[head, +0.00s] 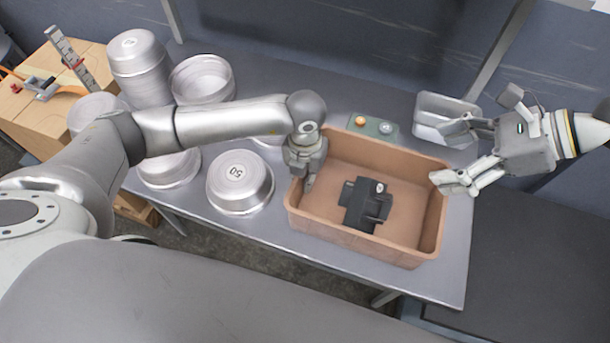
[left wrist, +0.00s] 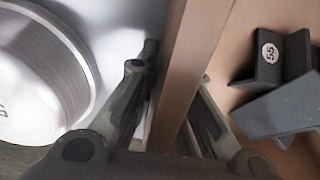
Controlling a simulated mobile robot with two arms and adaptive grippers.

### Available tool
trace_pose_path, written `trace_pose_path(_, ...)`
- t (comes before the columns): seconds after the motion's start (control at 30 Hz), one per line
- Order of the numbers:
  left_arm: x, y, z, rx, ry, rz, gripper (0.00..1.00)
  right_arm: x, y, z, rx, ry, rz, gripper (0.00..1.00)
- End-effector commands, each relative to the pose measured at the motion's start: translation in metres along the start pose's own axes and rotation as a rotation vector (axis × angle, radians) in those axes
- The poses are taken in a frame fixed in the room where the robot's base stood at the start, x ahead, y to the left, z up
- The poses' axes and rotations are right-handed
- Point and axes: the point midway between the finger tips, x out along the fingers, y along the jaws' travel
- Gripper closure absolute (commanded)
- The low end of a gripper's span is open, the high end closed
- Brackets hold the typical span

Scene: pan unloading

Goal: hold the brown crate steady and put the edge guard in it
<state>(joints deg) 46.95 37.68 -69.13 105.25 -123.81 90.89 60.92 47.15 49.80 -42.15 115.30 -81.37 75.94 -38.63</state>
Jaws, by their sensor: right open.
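The brown crate (head: 330,235) stands on the metal table. The dark edge guard (head: 362,203) lies inside on its floor; in the left wrist view it shows as dark angled shapes with a round "55" label (left wrist: 268,60). I cannot tell whether these are one piece or more. My left gripper (head: 307,172) is at the crate's left wall, one finger outside and one inside. In the left wrist view its fingers (left wrist: 172,110) close around the crate wall (left wrist: 195,65). My right gripper (head: 440,156) is wide open and empty, at the crate's right rim, apart from the edge guard.
Round metal pans, one marked (head: 238,180), and stacked pans (head: 138,65) stand on the left of the table. A control box (head: 373,127) with an orange button and a grey bin (head: 445,110) sit behind the crate. A wooden box (head: 35,115) is far left.

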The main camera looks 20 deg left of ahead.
Motion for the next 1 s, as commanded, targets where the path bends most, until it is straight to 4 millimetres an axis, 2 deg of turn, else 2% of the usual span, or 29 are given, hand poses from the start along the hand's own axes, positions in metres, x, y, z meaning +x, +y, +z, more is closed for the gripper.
trace_pose_path(0.03,0.0,0.0,0.0,0.0,0.0,0.0,0.8,0.0,0.0,0.0,0.0,0.0,0.0,0.22)
trace_pose_path(0.1,0.0,0.0,0.0,0.001,0.0,0.0,0.71,0.0,0.0,0.0,0.0,0.0,0.0,0.22)
trace_pose_path(0.13,0.0,0.0,0.0,0.001,0.001,0.0,0.7,0.0,0.0,0.0,0.0,0.0,0.0,0.22)
trace_pose_path(0.4,0.0,0.0,-0.001,0.001,0.001,0.0,0.7,0.001,0.0,0.0,0.0,0.0,0.0,0.22)
trace_pose_path(0.53,-0.008,-0.001,0.0,0.001,-0.001,-0.002,0.7,0.001,0.0,0.0,0.0,0.0,0.0,0.22)
trace_pose_path(0.67,-0.029,0.0,0.001,0.002,-0.003,-0.001,0.7,0.001,0.0,0.0,0.0,0.0,0.0,0.22)
trace_pose_path(1.0,-0.098,0.0,0.001,0.002,-0.003,-0.001,0.7,0.001,0.0,0.0,0.0,0.0,0.0,0.22)
